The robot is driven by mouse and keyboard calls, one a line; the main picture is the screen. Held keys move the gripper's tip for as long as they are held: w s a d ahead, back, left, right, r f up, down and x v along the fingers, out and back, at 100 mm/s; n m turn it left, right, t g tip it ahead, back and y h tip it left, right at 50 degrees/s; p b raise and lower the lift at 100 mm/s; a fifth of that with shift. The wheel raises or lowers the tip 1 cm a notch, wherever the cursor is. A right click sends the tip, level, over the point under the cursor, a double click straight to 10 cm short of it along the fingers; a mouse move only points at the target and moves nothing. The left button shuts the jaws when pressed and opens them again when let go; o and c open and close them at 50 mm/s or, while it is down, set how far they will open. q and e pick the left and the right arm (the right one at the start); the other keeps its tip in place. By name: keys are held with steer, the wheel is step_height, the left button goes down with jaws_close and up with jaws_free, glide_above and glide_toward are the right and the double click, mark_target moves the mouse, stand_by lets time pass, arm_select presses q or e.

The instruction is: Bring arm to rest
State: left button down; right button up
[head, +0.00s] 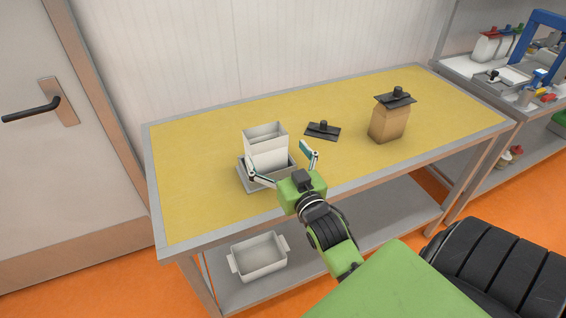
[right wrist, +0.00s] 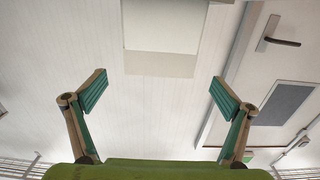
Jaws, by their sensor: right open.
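My right gripper (head: 282,163) is open, its two fingers spread in front of a white box (head: 266,155) on the yellow-topped table (head: 205,200). The white box stands in a grey tray (head: 246,180) and looks open at the top. In the right wrist view the right gripper (right wrist: 158,92) has nothing between its fingers, and a pale box (right wrist: 160,35) shows beyond them at the top. I cannot tell whether a finger touches the box or tray in the head view. My left gripper is not in view.
A black lid-like piece with a knob (head: 322,131) lies flat right of the box. A brown container with a black top (head: 389,122) stands farther right. A pale bin (head: 259,257) sits on the lower shelf. A second bench (head: 470,68) holds bottles at right. A door (head: 60,130) is at left.

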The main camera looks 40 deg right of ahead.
steer(key=shift+v, duration=2.25)
